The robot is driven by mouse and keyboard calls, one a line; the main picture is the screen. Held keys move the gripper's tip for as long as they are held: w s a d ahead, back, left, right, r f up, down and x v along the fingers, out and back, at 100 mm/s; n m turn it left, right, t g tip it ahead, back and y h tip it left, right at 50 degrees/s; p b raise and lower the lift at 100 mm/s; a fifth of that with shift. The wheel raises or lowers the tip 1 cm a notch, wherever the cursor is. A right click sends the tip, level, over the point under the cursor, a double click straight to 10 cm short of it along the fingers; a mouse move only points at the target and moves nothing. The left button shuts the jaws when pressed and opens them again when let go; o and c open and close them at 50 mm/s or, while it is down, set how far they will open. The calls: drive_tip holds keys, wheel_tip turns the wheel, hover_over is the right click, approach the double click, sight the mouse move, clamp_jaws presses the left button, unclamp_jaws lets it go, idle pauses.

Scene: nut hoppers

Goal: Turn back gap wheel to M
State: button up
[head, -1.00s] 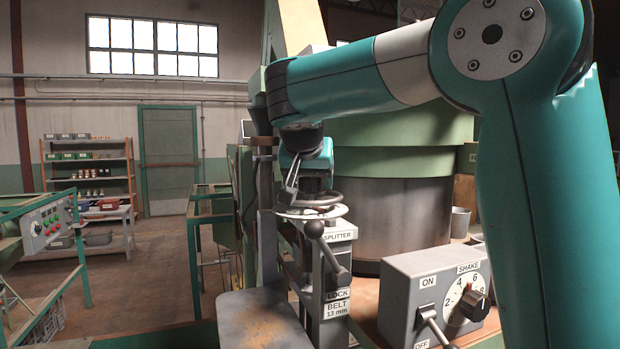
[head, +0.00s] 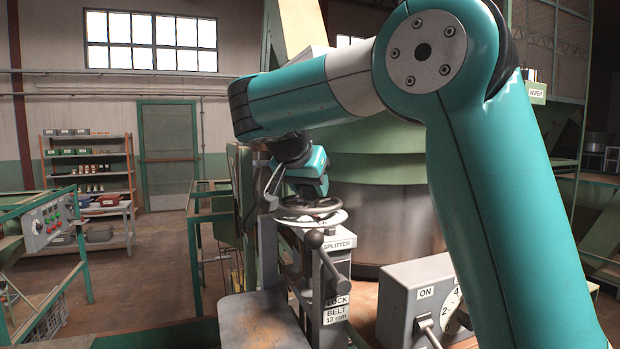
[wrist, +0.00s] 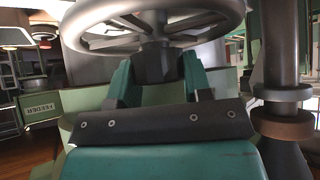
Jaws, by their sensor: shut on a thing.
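The handwheel (head: 308,207), a dark spoked ring, sits over a pale disc (head: 335,218) above the SPLITTER label in the head view. In the wrist view the wheel (wrist: 150,22) fills the top, with a dark hub (wrist: 154,62) below its spokes. My gripper (wrist: 157,78) has its two teal fingers on either side of this hub and is shut on it. In the head view my gripper (head: 304,190) is tilted at the wheel, its fingertips hard to make out. No M mark is legible.
A grey upright post (head: 268,225) is close on the left. A control box (head: 400,300) with an ON switch is at the lower right. A large round hopper (head: 385,215) stands behind.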

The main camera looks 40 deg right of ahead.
drive_tip(key=o, duration=0.9)
drive_tip(key=p+v, duration=0.8)
drive_tip(key=v, duration=0.9)
drive_tip(key=shift+a+r+p, duration=0.15)
drive_tip(key=shift+a+p, duration=0.05)
drive_tip(key=shift+p, duration=0.15)
drive_tip(key=shift+s, duration=0.1)
